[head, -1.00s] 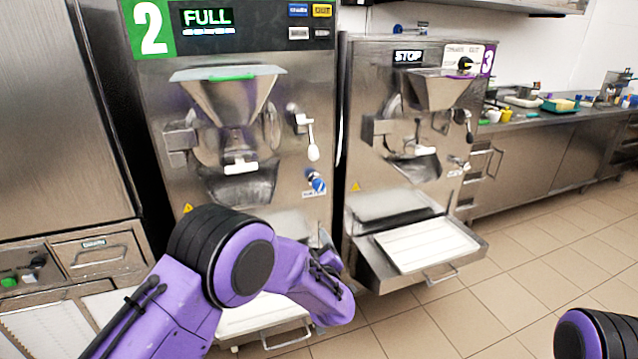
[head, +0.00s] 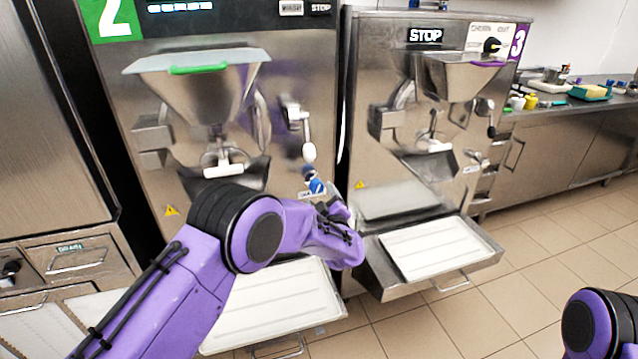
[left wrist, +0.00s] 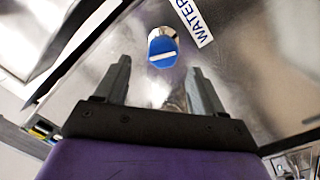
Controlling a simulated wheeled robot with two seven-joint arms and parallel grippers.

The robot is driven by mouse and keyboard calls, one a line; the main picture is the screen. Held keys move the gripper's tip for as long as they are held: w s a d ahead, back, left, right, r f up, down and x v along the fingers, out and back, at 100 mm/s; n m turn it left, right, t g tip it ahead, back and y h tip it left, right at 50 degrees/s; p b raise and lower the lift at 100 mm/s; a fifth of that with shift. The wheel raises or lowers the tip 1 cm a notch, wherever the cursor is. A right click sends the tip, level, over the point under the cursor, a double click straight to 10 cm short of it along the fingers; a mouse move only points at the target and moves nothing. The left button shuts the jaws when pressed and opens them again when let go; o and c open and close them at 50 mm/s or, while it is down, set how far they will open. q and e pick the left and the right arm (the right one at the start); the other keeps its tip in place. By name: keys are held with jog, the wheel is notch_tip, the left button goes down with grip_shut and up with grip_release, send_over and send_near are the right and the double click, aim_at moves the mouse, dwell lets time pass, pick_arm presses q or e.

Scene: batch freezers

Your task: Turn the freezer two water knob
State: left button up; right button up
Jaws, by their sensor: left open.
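Freezer two (head: 110,100) is the steel machine with the green "2" sign in the head view. Its blue water knob (head: 313,184) is low on the right of its front, just above my left wrist. In the left wrist view the blue knob (left wrist: 162,47) has a white bar across it, beside a WATER label (left wrist: 193,22). My left gripper (left wrist: 158,77) is open and empty. The knob is ahead of the fingertips, roughly centred between them and apart from them. In the head view the left fingers are mostly hidden behind my arm. My right gripper is out of frame.
A white lever (head: 308,150) hangs above the knob. A white tray (head: 270,305) juts out below freezer two. Freezer three (head: 375,80) stands close on the right, with its own tray (head: 435,248) jutting out.

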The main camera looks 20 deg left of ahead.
aim_at(317, 188)
pick_arm(q)
jog(key=x, duration=0.5)
jog(key=shift+w+a+f, duration=0.25)
jog(key=shift+w+a+p, duration=0.1)
jog(key=shift+w+p, duration=0.2)
jog(key=shift+w, duration=0.05)
jog(key=shift+r, duration=0.15)
jog(key=shift+s, duration=0.1)
jog(key=c, duration=1)
jog(key=shift+c, duration=0.2)
